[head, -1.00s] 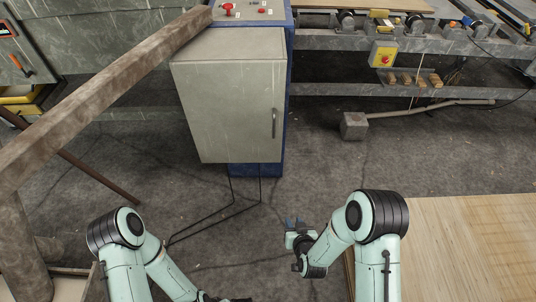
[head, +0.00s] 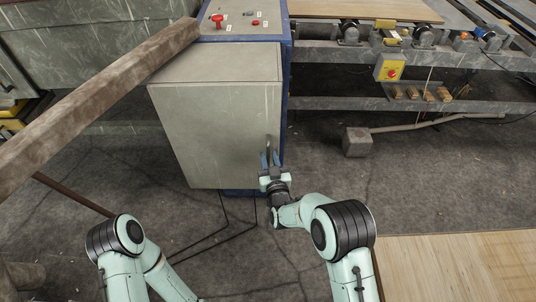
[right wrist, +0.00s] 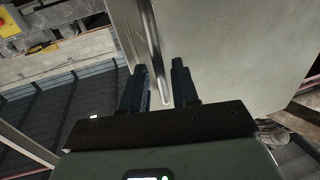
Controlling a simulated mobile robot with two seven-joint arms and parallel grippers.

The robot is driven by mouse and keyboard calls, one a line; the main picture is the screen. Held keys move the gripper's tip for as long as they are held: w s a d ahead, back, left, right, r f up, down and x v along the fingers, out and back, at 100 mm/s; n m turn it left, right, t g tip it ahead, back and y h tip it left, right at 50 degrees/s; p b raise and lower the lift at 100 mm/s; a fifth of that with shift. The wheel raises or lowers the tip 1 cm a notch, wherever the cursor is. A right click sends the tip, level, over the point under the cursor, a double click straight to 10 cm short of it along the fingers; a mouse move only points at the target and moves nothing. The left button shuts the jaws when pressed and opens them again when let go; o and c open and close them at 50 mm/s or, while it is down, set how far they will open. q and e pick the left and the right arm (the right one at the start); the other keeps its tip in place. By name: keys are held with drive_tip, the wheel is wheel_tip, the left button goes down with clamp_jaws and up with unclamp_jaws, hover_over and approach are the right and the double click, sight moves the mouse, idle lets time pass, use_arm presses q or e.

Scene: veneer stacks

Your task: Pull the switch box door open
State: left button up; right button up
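The switch box is a grey-green cabinet with a blue frame (head: 285,100). Its pale door (head: 215,130) looks shut in the head view. A dark upright handle (head: 268,145) is on the door's right side; in the right wrist view the metal handle (right wrist: 153,50) runs down between the finger lines. My right gripper (head: 270,159) is at the handle's lower end. In the right wrist view the two dark fingers (right wrist: 158,82) stand apart, one on each side of the handle, with no clear grip on it. My left gripper is out of view.
A thick brown beam (head: 100,90) slants across the left, close to the cabinet. A wooden sheet (head: 460,260) lies at lower right. A roller conveyor frame (head: 330,60) with a yellow switch (head: 389,68) stands behind at right. Cables lie on the floor below the cabinet.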

drive_tip(key=shift+w+a, duration=0.2)
drive_tip(key=shift+w, duration=0.9)
clamp_jaws()
drive_tip(key=shift+s, duration=0.15)
